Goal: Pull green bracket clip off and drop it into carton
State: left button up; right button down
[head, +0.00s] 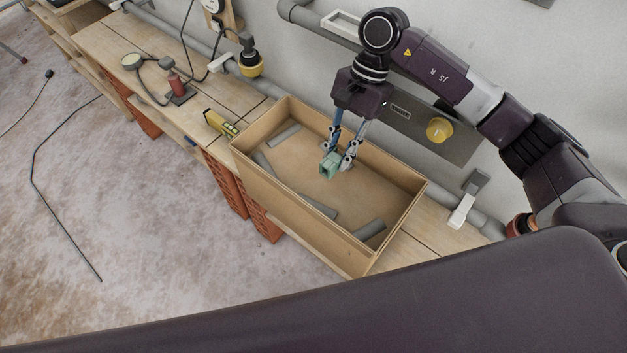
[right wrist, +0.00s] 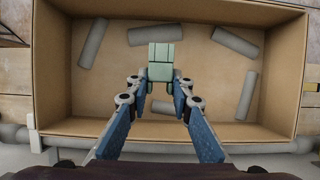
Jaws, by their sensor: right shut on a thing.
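The green bracket clip (head: 330,165) is held between the fingertips of my right gripper (head: 341,160), which is shut on it. In the head view the clip is over the open carton (head: 268,211), inside the outline of its walls. In the right wrist view the clip (right wrist: 160,62) is at the fingertips (right wrist: 159,82), with the carton floor behind it. The gap between clip and floor is hard to judge. My left gripper is not in view.
Several grey pipe pieces (head: 369,231) lie in the carton. The carton stands on a plank bench (head: 100,50) propped on orange bricks. A yellow level (head: 220,123) is at its left. A grey wall pipe (head: 300,18) runs behind, with a white bracket (head: 461,210) at right.

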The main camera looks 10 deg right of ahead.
jog(key=c, duration=1.7)
grip_release()
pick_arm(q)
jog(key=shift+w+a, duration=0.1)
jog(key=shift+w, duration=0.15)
pick_arm(e)
jog(key=shift+o, duration=0.4)
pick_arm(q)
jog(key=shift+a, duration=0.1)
pick_arm(e)
jog(key=v, duration=1.2)
